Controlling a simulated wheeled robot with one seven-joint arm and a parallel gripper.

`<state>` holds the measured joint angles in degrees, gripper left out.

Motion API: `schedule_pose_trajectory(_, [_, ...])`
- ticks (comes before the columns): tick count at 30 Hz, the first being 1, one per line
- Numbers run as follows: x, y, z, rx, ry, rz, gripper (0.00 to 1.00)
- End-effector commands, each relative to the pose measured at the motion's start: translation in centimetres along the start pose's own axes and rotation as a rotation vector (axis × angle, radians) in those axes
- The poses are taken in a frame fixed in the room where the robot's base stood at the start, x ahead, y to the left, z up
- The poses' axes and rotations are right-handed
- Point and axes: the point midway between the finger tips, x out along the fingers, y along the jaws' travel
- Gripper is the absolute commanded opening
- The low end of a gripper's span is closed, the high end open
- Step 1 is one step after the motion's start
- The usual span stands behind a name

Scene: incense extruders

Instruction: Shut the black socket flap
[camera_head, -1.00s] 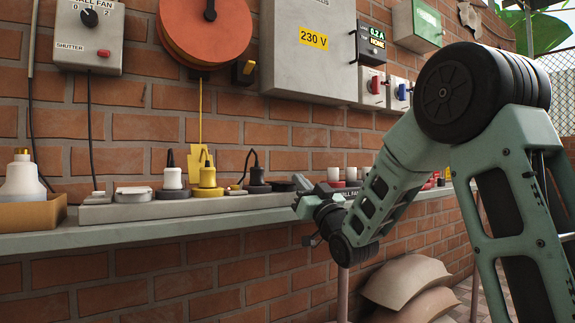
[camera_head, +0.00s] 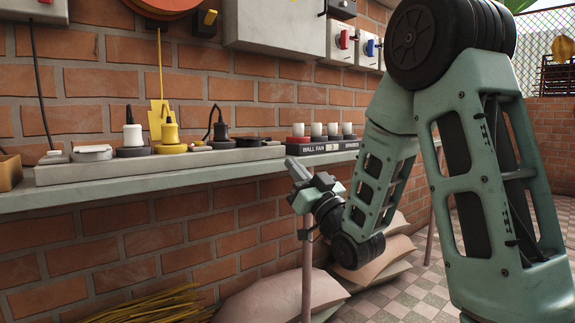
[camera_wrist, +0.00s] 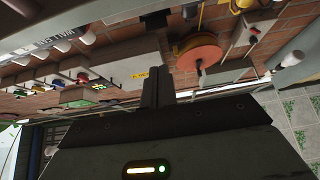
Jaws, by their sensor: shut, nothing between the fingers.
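The socket strip (camera_head: 70,174) lies on the wall shelf. Near its right end is a low, dark socket piece (camera_head: 250,142), right of a black plug (camera_head: 221,131). It looks like the black socket flap and appears nearly flat, but it is too small to tell whether it is fully shut. My gripper (camera_head: 291,166) is shut and empty, in front of the shelf edge, to the right of and lower than the flap in the picture. In the wrist view my closed fingers (camera_wrist: 157,87) point away from the camera; I cannot make out the flap there.
A yellow plug (camera_head: 170,132) and a white-topped plug (camera_head: 132,133) stand in the strip. A labelled rack (camera_head: 315,147) with several white-topped pieces is to its right. Sacks (camera_head: 285,297) lie below the shelf (camera_head: 110,193). The air before the shelf's left part is clear.

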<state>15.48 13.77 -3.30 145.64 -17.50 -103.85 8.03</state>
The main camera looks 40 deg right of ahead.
Motion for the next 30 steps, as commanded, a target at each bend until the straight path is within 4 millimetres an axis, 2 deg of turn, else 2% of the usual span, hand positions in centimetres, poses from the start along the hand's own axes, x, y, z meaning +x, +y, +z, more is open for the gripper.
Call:
schedule_pose_trajectory(2, [-0.8,0.0,0.7,-0.002,0.004,-0.001,0.00])
schedule_pose_trajectory(16, [-2.8,0.0,0.7,-0.003,0.004,0.002,0.00])
schedule_pose_trajectory(24, [-4.9,0.0,0.8,-0.002,0.000,0.003,0.00])
schedule_pose_trajectory(30, [-5.3,0.0,0.6,-0.001,-0.001,0.003,0.00])
